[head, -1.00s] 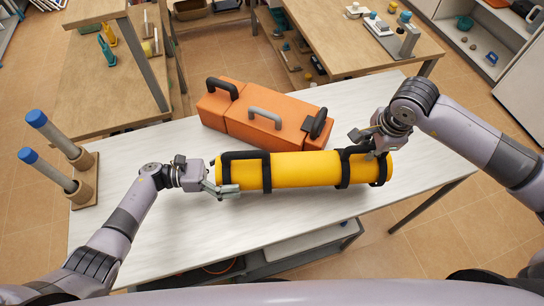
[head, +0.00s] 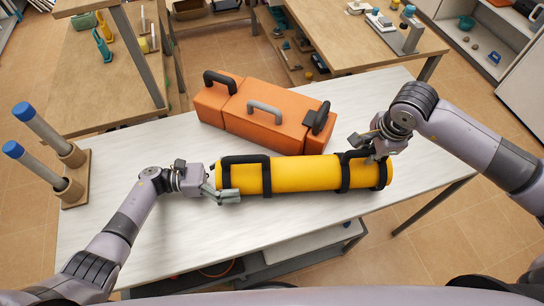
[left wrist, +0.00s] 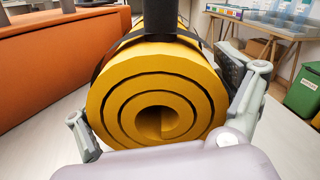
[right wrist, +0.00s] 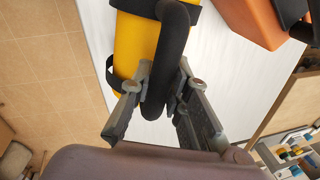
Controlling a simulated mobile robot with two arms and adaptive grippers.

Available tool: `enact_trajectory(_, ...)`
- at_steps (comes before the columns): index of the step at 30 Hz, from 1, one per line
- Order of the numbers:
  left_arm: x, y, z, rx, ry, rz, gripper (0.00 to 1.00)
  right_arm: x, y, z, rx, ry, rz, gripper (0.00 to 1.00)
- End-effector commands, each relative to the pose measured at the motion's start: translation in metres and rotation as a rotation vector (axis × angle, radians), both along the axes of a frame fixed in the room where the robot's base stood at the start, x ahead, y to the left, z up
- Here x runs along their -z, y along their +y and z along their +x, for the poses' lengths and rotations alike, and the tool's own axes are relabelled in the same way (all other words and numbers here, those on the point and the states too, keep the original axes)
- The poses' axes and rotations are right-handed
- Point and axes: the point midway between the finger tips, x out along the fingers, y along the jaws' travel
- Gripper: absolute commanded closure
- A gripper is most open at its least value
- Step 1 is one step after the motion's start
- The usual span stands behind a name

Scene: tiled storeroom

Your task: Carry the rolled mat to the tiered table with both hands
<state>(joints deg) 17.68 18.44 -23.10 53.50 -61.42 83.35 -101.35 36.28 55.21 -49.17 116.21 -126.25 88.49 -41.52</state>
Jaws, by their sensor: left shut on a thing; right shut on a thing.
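The yellow rolled mat (head: 300,173) with black straps and handles is level over the white table, in front of the orange case; I cannot tell whether it touches the tabletop. My left gripper (head: 222,193) is shut on the mat's left end. In the left wrist view its fingers sit either side of the spiral end (left wrist: 160,110). My right gripper (head: 368,146) is shut on the black handle at the mat's right end; the handle (right wrist: 172,60) is between its fingers in the right wrist view. A wooden table with a raised upper tier (head: 115,90) stands at the upper left.
An orange case (head: 265,110) with black and grey handles lies on the white table (head: 160,140) behind the mat. A wooden rack with blue-topped posts (head: 75,185) stands at its left end. Another wooden table (head: 350,45) stands behind. Tiled floor is clear at right.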

Motion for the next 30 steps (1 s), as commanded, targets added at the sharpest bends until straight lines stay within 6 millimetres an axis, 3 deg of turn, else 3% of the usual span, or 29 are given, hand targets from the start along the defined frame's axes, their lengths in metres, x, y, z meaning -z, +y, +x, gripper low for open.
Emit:
enact_trajectory(1,0.002,-0.006,-0.001,0.011,-0.006,-0.012,0.71,0.005,0.007,-0.001,-0.012,-0.002,0.017,1.0)
enact_trajectory(2,0.0,-0.006,-0.002,0.011,-0.005,-0.01,0.08,0.003,0.007,-0.001,-0.011,0.0,0.016,0.81)
enact_trajectory(3,-0.001,-0.006,-0.002,0.01,-0.004,-0.009,0.05,0.002,0.007,-0.001,-0.011,0.0,0.016,0.79)
enact_trajectory(6,0.0,-0.005,-0.001,0.009,-0.003,-0.007,0.0,0.002,0.005,-0.001,-0.008,0.0,0.012,0.72)
enact_trajectory(10,0.0,-0.003,-0.001,0.005,-0.002,-0.005,0.0,0.002,0.003,0.0,-0.006,0.0,0.008,0.63)
enact_trajectory(20,0.001,0.001,0.0,0.002,0.0,-0.001,0.0,0.002,0.001,0.0,-0.002,-0.001,0.004,0.63)
enact_trajectory(23,0.002,0.01,0.0,0.001,0.001,0.0,0.0,0.002,0.001,0.0,-0.002,-0.001,0.004,0.63)
enact_trajectory(30,0.002,0.058,0.0,0.0,0.001,0.001,0.0,0.002,0.001,0.0,-0.002,-0.001,0.003,0.63)
